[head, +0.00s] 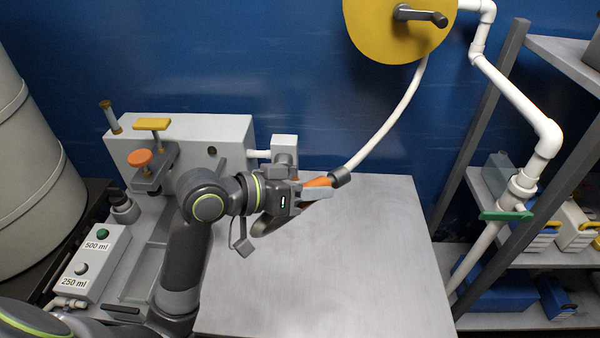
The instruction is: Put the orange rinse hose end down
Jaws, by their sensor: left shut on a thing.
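The orange rinse hose end (318,182) is in the middle of the head view, above the back part of the grey table. A dark collar (341,177) joins it to the white hose (394,118), which runs up to the yellow reel. My left gripper (312,190) is shut on the orange hose end, and its fingers hide part of it. I cannot tell whether the hose end touches anything below. My right gripper is not in view.
The grey tabletop (330,270) is bare in front of the gripper. A grey machine (225,128) with orange and yellow knobs stands at the left, beside a 500 ml and 250 ml button box (92,262). A yellow reel (385,40) hangs above. Shelves (540,262) and white pipe (515,92) stand right.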

